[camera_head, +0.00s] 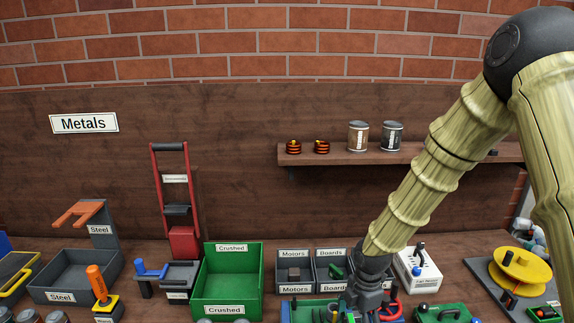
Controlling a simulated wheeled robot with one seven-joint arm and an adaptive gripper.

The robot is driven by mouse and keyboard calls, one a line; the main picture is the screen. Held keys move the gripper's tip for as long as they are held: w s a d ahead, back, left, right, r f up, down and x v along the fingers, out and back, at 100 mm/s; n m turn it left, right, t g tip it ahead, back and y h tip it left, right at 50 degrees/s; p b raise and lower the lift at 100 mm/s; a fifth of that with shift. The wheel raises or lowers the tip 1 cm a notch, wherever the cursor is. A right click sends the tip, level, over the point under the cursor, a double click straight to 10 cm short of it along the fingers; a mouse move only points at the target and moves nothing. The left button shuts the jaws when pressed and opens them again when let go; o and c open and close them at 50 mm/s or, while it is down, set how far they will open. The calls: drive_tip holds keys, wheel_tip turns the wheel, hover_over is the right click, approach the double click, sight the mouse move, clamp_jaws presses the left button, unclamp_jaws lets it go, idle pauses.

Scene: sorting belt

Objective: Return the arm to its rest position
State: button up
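My arm comes in from the right side of the head view, bends at a dark joint at the upper right and slants down to the left in pale bamboo-like segments. My gripper (362,304) is dark and points down at the bottom edge, in front of the bench's small bins. Its fingers are cut off or merge with the dark things behind, so I cannot tell whether they are open or hold anything.
A green Crushed bin (226,285), Motors bin (294,290) and Boards bin (322,262) stand left of my gripper. A white box (418,272) and yellow reel (521,270) stand right. A wall shelf (340,157) holds cans and coils behind my arm.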

drive_tip(key=s+a+f+m+y+b, duration=0.1)
drive_tip(key=s+f+m+b, duration=0.1)
drive_tip(key=s+f+m, duration=0.75)
drive_tip(key=s+d+f+m+b, duration=0.1)
drive_tip(key=s+d+f+m, duration=0.1)
drive_tip(key=s+f+m, duration=0.4)
drive_tip(key=s+d+f+m+h+b, duration=0.1)
drive_tip(key=s+d+f+m, duration=0.2)
drive_tip(key=s+f+m, duration=0.4)
drive_tip(key=s+f, duration=0.6)
drive_tip(key=s, duration=0.5)
drive_tip(key=shift+s+d+h+b, duration=0.2)
drive_tip(key=shift+h+b, duration=0.1)
drive_tip(key=shift+b, duration=0.1)
